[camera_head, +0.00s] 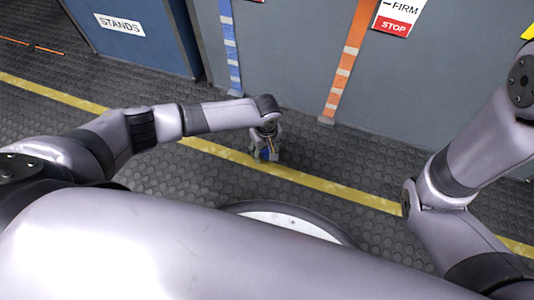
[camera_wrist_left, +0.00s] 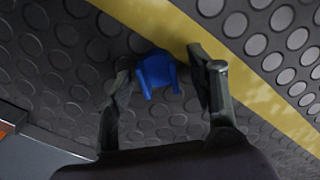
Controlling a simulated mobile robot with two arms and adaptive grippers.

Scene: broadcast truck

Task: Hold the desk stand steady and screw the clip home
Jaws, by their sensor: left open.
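My left gripper (camera_head: 264,157) points down over the dark studded floor, near the yellow line. In the left wrist view my left gripper (camera_wrist_left: 163,66) is open, with one finger on each side of a small blue piece (camera_wrist_left: 156,70). The piece has two short prongs toward the palm, and a gap shows between it and the right finger. I cannot tell whether it touches the left finger or rests on the floor, nor whether it is the clip. The blue piece (camera_head: 265,154) also shows small in the head view. I can make out no desk stand. My right gripper is out of view.
A yellow floor line (camera_head: 300,177) crosses the studded floor. Behind it stand a blue cabinet marked STANDS (camera_head: 125,45) and grey-blue panels with a blue stripe and an orange stripe (camera_head: 345,65). A FIRM/STOP sign (camera_head: 398,18) hangs at upper right. The floor around the left gripper looks clear.

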